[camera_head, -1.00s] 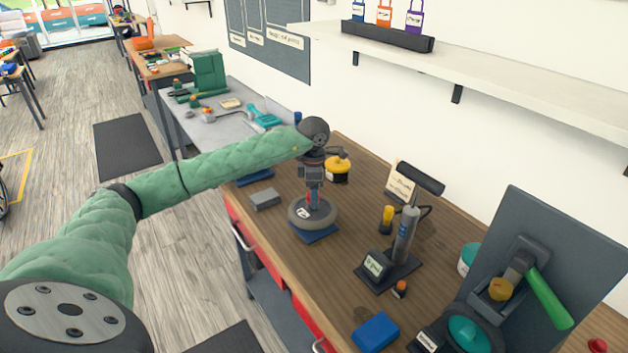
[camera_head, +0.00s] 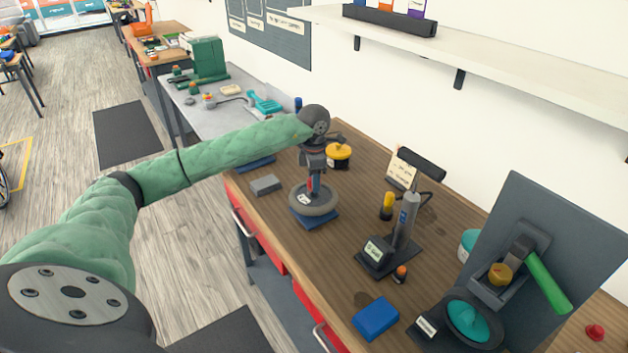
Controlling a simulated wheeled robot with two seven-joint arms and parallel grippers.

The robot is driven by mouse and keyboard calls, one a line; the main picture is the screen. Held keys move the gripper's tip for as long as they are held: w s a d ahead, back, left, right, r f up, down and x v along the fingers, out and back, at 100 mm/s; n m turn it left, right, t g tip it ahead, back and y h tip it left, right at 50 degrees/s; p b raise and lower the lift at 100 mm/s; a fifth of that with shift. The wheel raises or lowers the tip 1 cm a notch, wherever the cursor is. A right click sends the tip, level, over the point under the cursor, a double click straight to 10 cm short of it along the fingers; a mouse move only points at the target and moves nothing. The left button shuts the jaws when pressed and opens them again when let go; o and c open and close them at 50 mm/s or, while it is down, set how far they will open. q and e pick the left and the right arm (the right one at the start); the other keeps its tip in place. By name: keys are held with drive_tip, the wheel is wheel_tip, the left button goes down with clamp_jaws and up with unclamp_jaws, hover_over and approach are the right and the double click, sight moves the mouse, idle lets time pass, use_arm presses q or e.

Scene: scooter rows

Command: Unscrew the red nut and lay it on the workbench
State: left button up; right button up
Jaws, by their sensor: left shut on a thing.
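My left gripper (camera_head: 314,192) points straight down at the middle of a small grey wheel (camera_head: 299,208). The wheel lies flat on a blue pad (camera_head: 320,223) on the wooden workbench (camera_head: 290,263). A small bit of red, the red nut (camera_head: 313,189), shows at the fingertips over the wheel's hub. The gripper is shut on it. The fingers hide most of the nut, and I cannot tell whether it is still on its thread. My right gripper is not in view.
A black-based tool stand (camera_head: 388,258), a blue block (camera_head: 375,318) and a dark upright panel (camera_head: 560,225) are to the right. Bare wood lies in front of the wheel.

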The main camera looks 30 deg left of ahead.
use_arm(q)
drive_tip(key=n, duration=0.5)
drive_tip(key=shift+f+b, duration=0.1)
drive_tip(key=shift+b, duration=0.25)
drive_tip(key=n, duration=0.4)
drive_tip(key=shift+n, duration=0.4)
drive_tip(key=n, duration=0.4)
drive_tip(key=shift+n, duration=0.4)
drive_tip(key=n, duration=0.5)
drive_tip(key=shift+d, duration=0.1)
drive_tip(key=shift+f, duration=0.1)
drive_tip(key=o, duration=1)
drive_tip(key=shift+d, duration=0.1)
drive_tip(key=shift+o, duration=0.2)
